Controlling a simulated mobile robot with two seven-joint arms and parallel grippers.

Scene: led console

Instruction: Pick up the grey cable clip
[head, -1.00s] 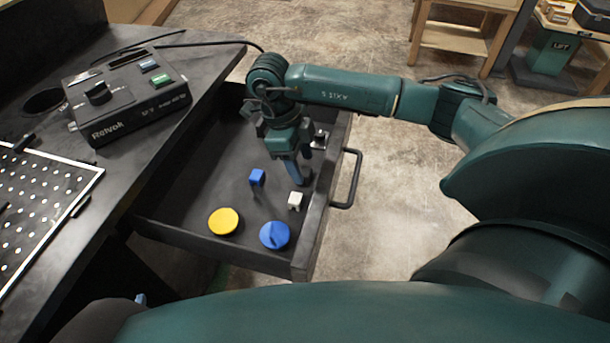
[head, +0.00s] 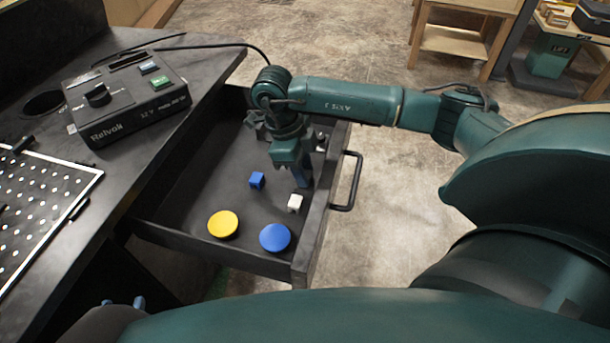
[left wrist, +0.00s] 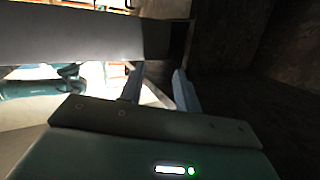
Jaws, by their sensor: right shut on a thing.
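My right gripper (head: 303,183) is low inside the open drawer (head: 185,235), fingers pointing down near its right wall. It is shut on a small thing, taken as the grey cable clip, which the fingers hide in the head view. A white cube (head: 295,203) lies just in front of the fingers, and a blue cube (head: 257,180) lies to their left. My left gripper (head: 123,303) shows only its blue-grey fingertips at the bottom left. It is open and empty; its two parted fingers show in the left wrist view (left wrist: 158,78).
A yellow disc (head: 223,224) and a blue disc (head: 274,237) lie at the drawer's near end. A small dark part (head: 320,142) lies behind my right gripper. The drawer handle (head: 348,182) sticks out on the right. A black console (head: 128,103) stands on the bench.

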